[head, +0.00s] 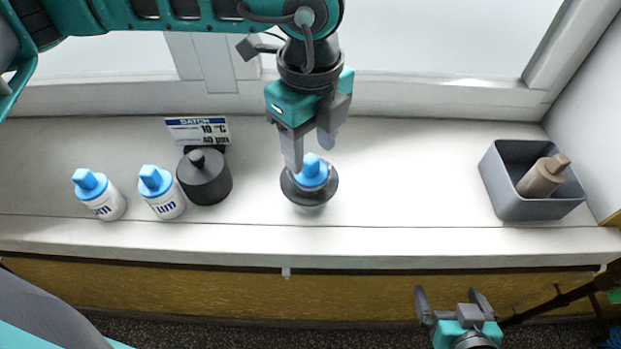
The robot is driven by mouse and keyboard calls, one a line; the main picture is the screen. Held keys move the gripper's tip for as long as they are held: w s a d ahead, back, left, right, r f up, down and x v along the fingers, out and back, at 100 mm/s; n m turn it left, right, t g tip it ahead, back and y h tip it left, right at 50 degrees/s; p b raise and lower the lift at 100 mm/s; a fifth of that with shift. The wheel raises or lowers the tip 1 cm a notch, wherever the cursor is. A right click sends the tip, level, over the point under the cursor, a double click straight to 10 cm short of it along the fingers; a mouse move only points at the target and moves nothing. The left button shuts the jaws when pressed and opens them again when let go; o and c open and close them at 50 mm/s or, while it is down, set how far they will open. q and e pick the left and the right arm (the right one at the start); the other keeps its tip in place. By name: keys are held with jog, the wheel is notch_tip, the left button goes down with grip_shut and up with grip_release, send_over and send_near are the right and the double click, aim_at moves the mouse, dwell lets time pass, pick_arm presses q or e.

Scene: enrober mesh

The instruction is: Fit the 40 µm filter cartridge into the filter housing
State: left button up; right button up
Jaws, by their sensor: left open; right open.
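A blue-capped cartridge (312,168) sits upright in a dark round housing (292,192) at the middle of the shelf. Its body is mostly hidden inside the housing, and no label shows. My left gripper (310,158) points down at the blue cap, open, with one finger at its left and the other behind it. I cannot tell whether the fingers touch it. Two more white cartridges with blue caps, the far-left one (101,196) and one beside it (163,194), stand at left; only "um" reads on their labels. My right gripper (450,298) is open and empty in front of the shelf.
A dark round lid with a knob (204,182) sits beside the second cartridge, before a batch card (198,130) showing 10 °C and 40 µm. A grey bin (524,209) at right holds a brown used-looking cartridge (543,178). The shelf between housing and bin is clear.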

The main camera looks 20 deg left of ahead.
pick_arm(q)
notch_tip(320, 180, down, 2)
grip_shut()
dwell(0.6)
